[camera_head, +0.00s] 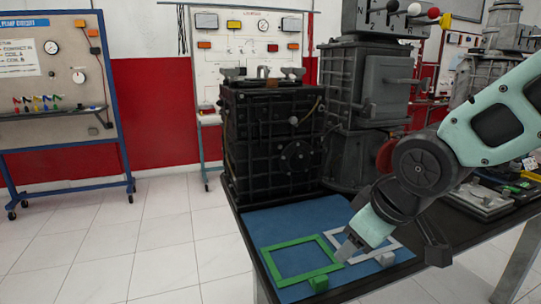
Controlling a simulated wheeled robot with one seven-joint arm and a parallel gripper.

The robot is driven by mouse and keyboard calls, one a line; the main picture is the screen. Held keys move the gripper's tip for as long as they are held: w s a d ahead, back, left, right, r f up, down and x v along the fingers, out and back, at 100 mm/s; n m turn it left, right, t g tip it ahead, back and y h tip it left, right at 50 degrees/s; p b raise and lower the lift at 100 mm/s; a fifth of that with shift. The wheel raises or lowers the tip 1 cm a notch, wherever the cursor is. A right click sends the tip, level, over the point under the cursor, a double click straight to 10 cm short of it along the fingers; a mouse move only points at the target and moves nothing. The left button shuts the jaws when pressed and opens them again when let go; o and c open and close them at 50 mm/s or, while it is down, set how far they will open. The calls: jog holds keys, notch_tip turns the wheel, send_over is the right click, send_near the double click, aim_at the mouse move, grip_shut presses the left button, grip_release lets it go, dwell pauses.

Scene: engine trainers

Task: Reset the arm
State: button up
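My arm (490,125), teal and dark grey, reaches in from the right and bends down over the front of the table. My gripper (346,250) is low over the blue mat (280,222), at the gap between a green square frame (268,268) and a light grey square frame (338,233). I cannot tell whether its tip touches the mat or a frame. The fingers are small and seen from the side, so their opening does not show. My arm hides part of the grey frame.
A black engine block (270,140) stands behind the mat, with a tall grey machine (365,100) beside it. Metal parts (485,198) lie on the right of the table. A blue-framed trainer board (60,95) stands at the left, with open tiled floor before it.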

jog(key=s+f+g+h, duration=0.1)
jog(key=s+f+g, duration=0.15)
jog(key=s, duration=0.65)
jog(key=s+f+g, duration=0.1)
jog(key=s+g, duration=0.2)
jog(key=s, duration=0.7)
notch_tip(320, 180, up, 14)
jog(key=a+p, duration=0.1)
jog(key=p, duration=1.3)
jog(key=shift+w+m, duration=0.3)
jog(key=shift+w, duration=0.15)
